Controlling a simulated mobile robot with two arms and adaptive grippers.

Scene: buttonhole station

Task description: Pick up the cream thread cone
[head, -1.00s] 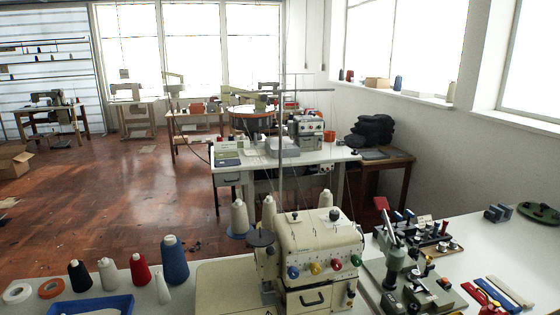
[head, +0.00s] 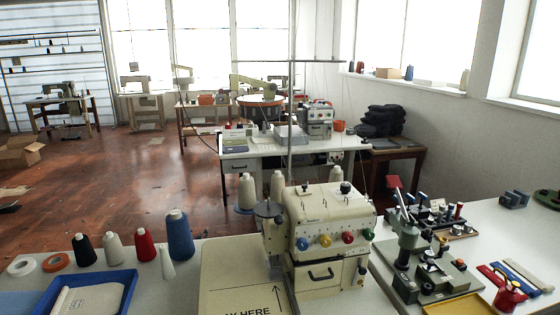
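A cream thread cone (head: 114,250) stands upright on the near worktable at the lower left. It is in a row between a black cone (head: 85,250) and a red cone (head: 145,246). A taller blue cone (head: 180,236) ends the row on the right. A smaller pale cone (head: 167,264) stands in front of the blue one. More cream cones (head: 247,190) are behind the machine. Neither of my grippers is in view.
A blue tray (head: 127,290) holding pale cloth is in front of the row. White (head: 21,265) and orange (head: 56,262) tape rolls lie left. The cream sewing machine (head: 325,235) stands to the right, with metal fixtures (head: 430,275) beyond it.

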